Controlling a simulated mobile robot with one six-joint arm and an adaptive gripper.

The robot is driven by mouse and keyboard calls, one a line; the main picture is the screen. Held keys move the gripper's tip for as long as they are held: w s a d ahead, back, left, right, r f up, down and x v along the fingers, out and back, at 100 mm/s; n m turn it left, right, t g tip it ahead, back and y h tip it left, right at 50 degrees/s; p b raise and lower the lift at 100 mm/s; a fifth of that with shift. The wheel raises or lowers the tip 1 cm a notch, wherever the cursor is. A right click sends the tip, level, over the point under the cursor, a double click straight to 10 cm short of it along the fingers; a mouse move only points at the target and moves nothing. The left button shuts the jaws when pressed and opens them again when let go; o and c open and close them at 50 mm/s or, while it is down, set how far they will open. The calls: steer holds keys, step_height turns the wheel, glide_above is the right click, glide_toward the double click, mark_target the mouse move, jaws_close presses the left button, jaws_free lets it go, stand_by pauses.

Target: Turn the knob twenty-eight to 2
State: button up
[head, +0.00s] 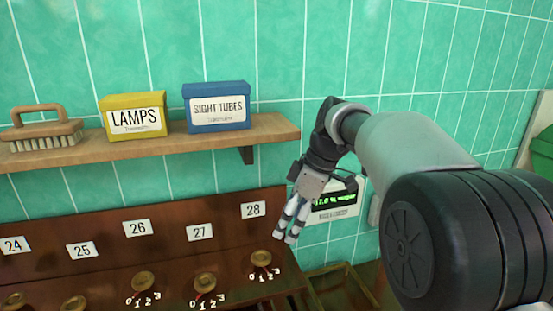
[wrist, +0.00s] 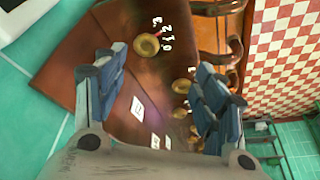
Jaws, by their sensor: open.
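Knob twenty-eight (head: 261,258) is a round brass knob on the brown panel, below the white label 28 (head: 253,210). White digits 0 to 3 curve along its lower side. It also shows in the wrist view (wrist: 146,45), between the tips of my fingers in the picture, with a small red mark beside it; I cannot tell which digit the mark points to. My gripper (head: 284,234) is open and empty, pointing down, just right of label 28 and above the knob. Its fingers (wrist: 161,62) frame the knob and appear apart from it.
More brass knobs, such as 27 (head: 205,283) and 26 (head: 144,281), stand to the left. A wooden shelf (head: 270,127) with a brush, a LAMPS box (head: 134,115) and a SIGHT TUBES box (head: 217,107) hangs above. A display (head: 333,203) sits behind my gripper.

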steer(key=s+d+r+m+t+h, duration=0.1)
steer(key=s+d+m, duration=0.25)
steer(key=s, duration=0.55)
steer(key=s+d+r+m+t+h, duration=0.1)
steer(key=s+d+m, duration=0.3)
steer(key=s, duration=0.5)
steer(key=s+d+f+m+t+h, duration=0.2)
steer(key=s+f+m, duration=0.5)
steer(key=s, duration=0.5)
steer(key=shift+s+d, duration=0.35)
steer(key=shift+d, duration=0.1)
